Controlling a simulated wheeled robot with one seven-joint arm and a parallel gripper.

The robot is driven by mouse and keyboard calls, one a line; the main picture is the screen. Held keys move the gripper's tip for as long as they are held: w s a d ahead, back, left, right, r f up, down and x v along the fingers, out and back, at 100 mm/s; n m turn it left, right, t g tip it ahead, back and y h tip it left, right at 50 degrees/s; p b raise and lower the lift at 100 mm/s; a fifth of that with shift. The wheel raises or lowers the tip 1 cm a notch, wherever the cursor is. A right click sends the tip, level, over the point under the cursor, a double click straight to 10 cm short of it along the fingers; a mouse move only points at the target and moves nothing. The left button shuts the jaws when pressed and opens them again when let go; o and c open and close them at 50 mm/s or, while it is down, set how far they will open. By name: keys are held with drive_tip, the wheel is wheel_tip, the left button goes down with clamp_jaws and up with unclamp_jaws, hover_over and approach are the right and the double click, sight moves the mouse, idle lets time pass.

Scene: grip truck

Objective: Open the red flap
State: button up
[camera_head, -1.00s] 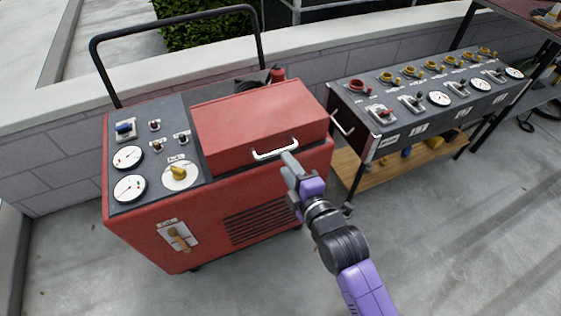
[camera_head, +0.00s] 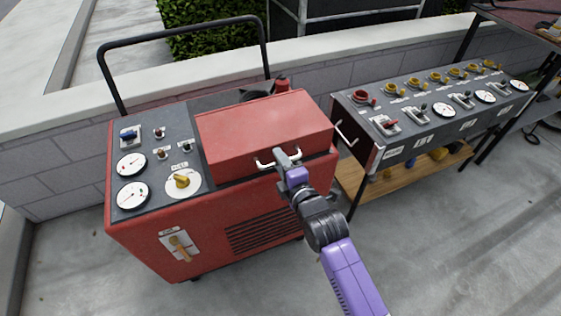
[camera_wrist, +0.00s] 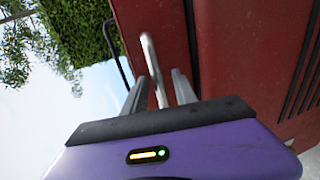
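The red flap (camera_head: 262,130) is a box-like lid on top of the red cart, and it is closed. A white handle (camera_head: 264,164) runs along its front lower edge. My gripper (camera_head: 284,155) is at the handle, over its middle. In the wrist view the white handle (camera_wrist: 154,70) passes between the two grey fingers of my gripper (camera_wrist: 160,76). The fingers stand apart, with a visible gap beside the handle, so the gripper looks open around it. Part of the handle is hidden by the gripper in the head view.
The cart's control panel (camera_head: 148,160) with gauges and knobs is left of the flap. A black push bar (camera_head: 182,35) rises behind it. A second panel table (camera_head: 430,112) with valves stands close on the right. Open concrete floor (camera_head: 440,240) lies in front.

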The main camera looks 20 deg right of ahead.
clamp_jaws()
idle(1.4)
